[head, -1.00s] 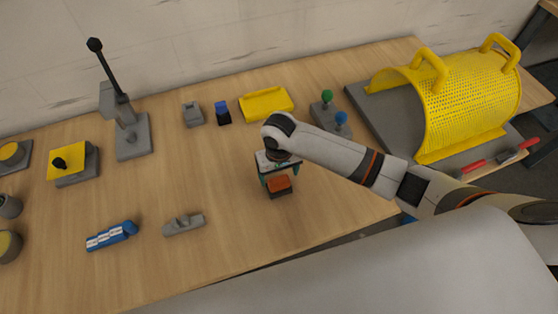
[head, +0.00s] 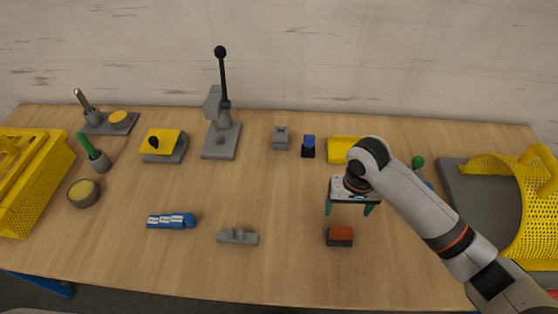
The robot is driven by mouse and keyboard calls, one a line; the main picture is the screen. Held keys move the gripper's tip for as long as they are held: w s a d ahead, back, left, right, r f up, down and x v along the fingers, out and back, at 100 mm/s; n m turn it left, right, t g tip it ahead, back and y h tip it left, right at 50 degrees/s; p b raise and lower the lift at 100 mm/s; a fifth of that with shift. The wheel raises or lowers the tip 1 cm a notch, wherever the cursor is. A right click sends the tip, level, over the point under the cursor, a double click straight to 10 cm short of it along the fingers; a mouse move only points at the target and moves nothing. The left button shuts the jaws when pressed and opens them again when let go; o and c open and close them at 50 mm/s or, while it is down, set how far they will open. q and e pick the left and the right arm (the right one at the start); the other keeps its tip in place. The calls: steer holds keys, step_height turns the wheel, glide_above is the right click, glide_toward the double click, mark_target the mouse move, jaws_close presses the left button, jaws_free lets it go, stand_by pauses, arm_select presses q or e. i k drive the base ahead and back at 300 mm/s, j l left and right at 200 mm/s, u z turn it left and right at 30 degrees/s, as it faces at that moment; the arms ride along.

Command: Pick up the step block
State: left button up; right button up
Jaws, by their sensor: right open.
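A small dark block with an orange-red top (head: 340,235) lies on the table at the right of centre. A low grey piece with a raised, stepped middle (head: 237,237) lies to its left. I cannot tell for sure which of them the task calls the step block. My right gripper (head: 349,208) is open and empty, its teal fingers pointing down. In the picture it shows just above the orange-topped block, with a visible gap between them. My left gripper is not in view.
A blue segmented piece (head: 171,221) lies at the front left. A lever press (head: 221,138), a small grey block (head: 281,138), a blue-and-black block (head: 308,147) and a yellow tray (head: 345,147) stand behind. A yellow perforated guard (head: 535,205) is at right, a yellow basket (head: 35,185) at left.

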mark_target(176, 221)
steer(key=u, duration=1.25)
